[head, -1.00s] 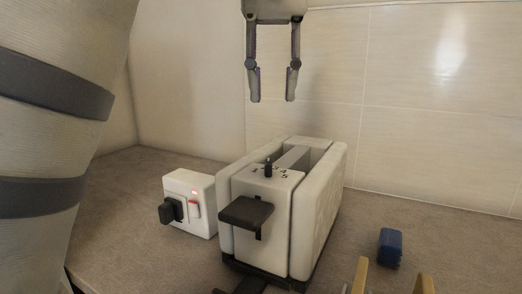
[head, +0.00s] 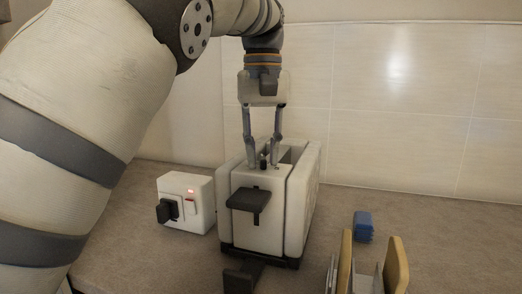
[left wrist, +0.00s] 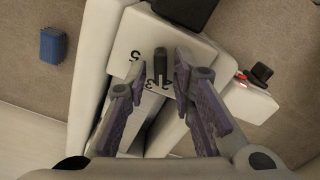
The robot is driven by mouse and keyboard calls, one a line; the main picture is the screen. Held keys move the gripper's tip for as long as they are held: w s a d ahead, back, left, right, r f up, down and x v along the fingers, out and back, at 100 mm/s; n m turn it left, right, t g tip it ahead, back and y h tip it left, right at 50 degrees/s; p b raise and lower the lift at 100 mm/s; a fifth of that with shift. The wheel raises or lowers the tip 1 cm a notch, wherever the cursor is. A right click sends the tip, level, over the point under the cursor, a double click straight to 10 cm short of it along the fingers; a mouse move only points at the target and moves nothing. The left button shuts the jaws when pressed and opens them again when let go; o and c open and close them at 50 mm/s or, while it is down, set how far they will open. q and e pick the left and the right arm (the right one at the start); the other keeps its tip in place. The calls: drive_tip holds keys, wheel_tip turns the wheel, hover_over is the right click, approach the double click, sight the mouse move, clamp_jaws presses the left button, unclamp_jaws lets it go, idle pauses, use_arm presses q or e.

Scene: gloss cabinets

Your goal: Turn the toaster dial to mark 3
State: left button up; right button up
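The white toaster (head: 303,215) stands on the counter, with a black lever (head: 249,200) on its front. Its dial (head: 263,162) is a small dark upright knob on top near the front. My left gripper (head: 262,163) points down over it, fingers apart on either side of the knob. In the left wrist view, the dial (left wrist: 160,65) stands between the fingertips (left wrist: 154,73), with a visible gap on the left; contact on the right is unclear. Numbers 5, 3 and 2 show around it, partly hidden. I cannot tell which mark the dial points to. My right gripper is not in view.
A white socket box (head: 203,205) with a black plug and red-lit switch stands left of the toaster. A blue block or sponge (head: 363,227) lies to the right. A rack with tan slabs (head: 396,265) is at the front right. A tiled wall (head: 400,110) closes the back.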

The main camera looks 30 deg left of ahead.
use_arm(q)
clamp_jaws()
drive_tip(key=shift+s+r+m, duration=0.1)
drive_tip(key=shift+r+m, duration=0.05)
drive_tip(key=shift+m, duration=0.35)
drive_tip(key=m, duration=0.4)
drive_tip(key=shift+d, duration=0.1)
drive_tip(key=shift+o, duration=2.2)
unclamp_jaws()
